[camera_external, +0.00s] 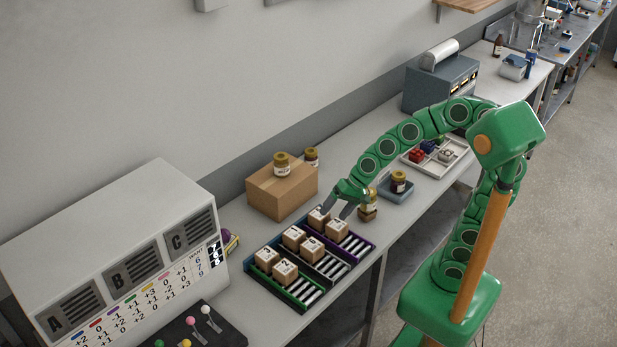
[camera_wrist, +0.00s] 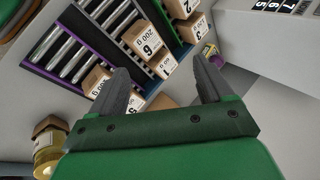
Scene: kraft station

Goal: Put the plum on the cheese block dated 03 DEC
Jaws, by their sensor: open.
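I cannot make out a plum, a cheese block or the date 03 DEC in either view. Several small brown boxes with numbered white labels, such as one box (camera_external: 285,271) at the front, sit on a roller rack (camera_external: 359,245). My gripper (camera_external: 333,211) hangs low over the rack's far end, close to the boxes there. It shows in the wrist view (camera_wrist: 160,70) with its fingers wide apart. Nothing shows held between them. One box is partly hidden behind the left finger.
A large cardboard box (camera_external: 282,195) with a jar (camera_external: 281,166) on it stands behind the rack. Another jar stands on a blue-grey tray (camera_external: 396,192). A lettered console (camera_external: 115,260) stands left, with coloured-knob levers before it. A white divided tray (camera_external: 433,163) lies farther back.

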